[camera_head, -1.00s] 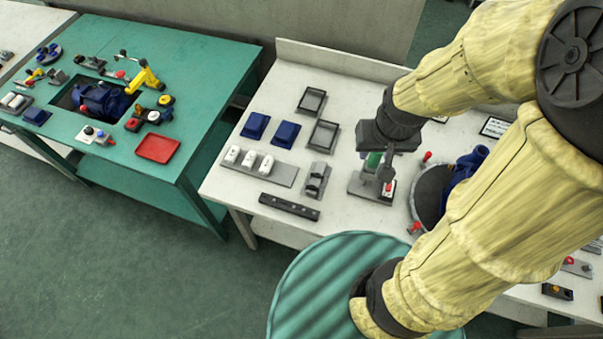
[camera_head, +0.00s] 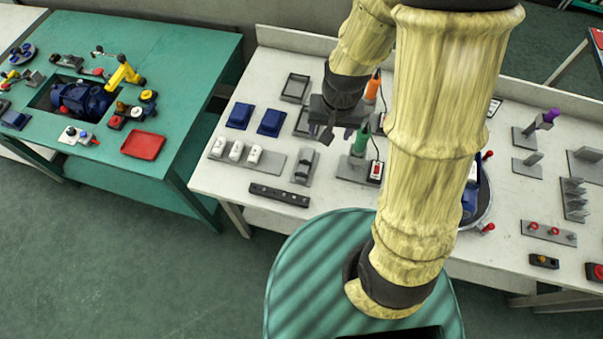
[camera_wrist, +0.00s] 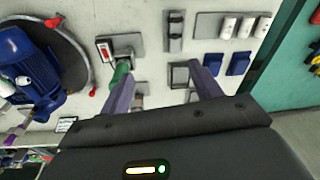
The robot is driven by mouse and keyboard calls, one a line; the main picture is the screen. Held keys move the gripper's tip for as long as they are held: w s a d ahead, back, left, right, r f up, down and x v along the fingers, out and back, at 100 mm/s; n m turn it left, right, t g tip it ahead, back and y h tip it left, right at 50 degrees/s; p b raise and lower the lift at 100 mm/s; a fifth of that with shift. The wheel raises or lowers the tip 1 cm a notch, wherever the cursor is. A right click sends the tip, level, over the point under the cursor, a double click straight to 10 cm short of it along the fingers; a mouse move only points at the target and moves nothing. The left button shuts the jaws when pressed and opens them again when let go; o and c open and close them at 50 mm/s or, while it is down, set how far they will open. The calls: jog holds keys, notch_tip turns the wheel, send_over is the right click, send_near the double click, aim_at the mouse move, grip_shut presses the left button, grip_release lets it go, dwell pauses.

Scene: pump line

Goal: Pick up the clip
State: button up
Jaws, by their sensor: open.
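My gripper (camera_head: 328,135) is open and empty above the white table, with its jaws apart in the wrist view (camera_wrist: 162,75). What looks like the clip, a small dark curved piece (camera_head: 306,166), sits on a grey plate just left of and nearer than my gripper. It also shows in the wrist view (camera_wrist: 175,30), at the top beyond the fingertips. It is too small to make out its exact shape. My gripper is apart from it.
A green-handled tool (camera_head: 361,140) stands close to the right of my gripper, with an orange one (camera_head: 372,88) behind. Grey trays (camera_head: 295,88), blue blocks (camera_head: 271,122), white pieces (camera_head: 236,150) and a dark bar (camera_head: 279,195) lie to the left.

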jog(key=m+g, duration=0.1)
jog(key=m, duration=0.1)
send_over(302, 172)
notch_tip(302, 172, down, 8)
jog(key=shift+s+h+p, duration=0.3)
jog(key=shift+s+p, duration=0.05)
jog(key=shift+p, duration=0.1)
notch_tip(302, 172, down, 12)
jog(key=shift+f+p, duration=0.1)
jog(key=shift+p, duration=0.95)
jog(key=shift+w+f+p, duration=0.15)
jog(key=shift+f+p, duration=0.4)
jog(key=shift+f, duration=0.15)
jog(key=shift+w+f+p, duration=0.1)
jog(key=shift+f+p, duration=0.4)
jog(key=shift+f, duration=1.35)
jog(key=shift+w, duration=0.1)
jog(key=shift+c, duration=0.4)
